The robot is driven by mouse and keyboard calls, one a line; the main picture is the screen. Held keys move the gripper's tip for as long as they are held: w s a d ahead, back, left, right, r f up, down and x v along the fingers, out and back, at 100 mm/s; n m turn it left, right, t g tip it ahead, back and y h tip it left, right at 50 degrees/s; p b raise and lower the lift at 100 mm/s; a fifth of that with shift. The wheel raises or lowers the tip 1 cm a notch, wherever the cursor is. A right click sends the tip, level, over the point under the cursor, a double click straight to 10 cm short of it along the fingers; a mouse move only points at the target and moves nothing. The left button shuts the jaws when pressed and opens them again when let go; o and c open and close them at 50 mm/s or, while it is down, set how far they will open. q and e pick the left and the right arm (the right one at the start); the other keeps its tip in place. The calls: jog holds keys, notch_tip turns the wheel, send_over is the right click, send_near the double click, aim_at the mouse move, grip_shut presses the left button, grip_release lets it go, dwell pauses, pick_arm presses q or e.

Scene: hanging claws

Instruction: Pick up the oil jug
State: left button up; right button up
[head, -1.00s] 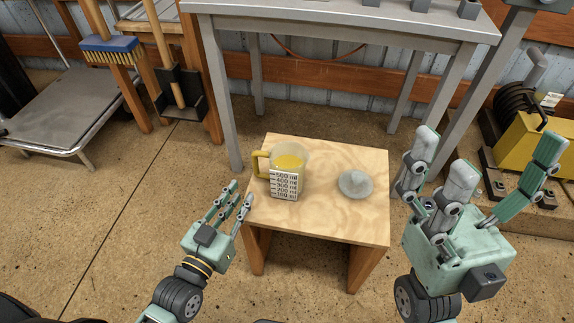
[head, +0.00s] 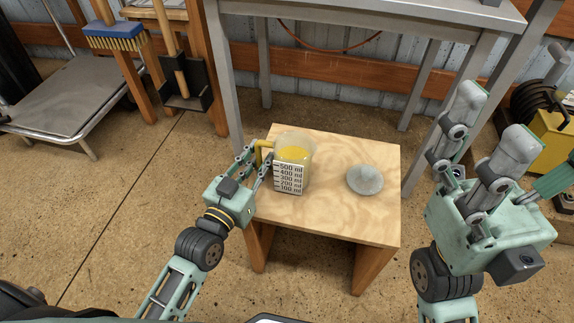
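The oil jug (head: 291,170) is a clear measuring jug with a yellow handle, a printed ml scale and yellow oil inside. It stands upright on the left part of a small wooden stool (head: 350,220). My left gripper (head: 257,160) is at the jug's left side, its fingers around or beside the yellow handle. Its fingers partly hide the handle, and I cannot tell whether they are closed on it. My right gripper (head: 490,130) is at the right, apart from the stool, with its fingers spread and empty.
A grey round lid-like object (head: 365,180) lies on the stool to the right of the jug. A grey metal table (head: 370,15) stands behind the stool. A flat cart (head: 60,105) and a blue-backed brush (head: 113,36) are at the left. Floor left of the stool is clear.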

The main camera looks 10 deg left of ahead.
pick_arm(q)
jog(key=shift+c, duration=0.7)
grip_shut()
jog(key=shift+r, duration=0.3)
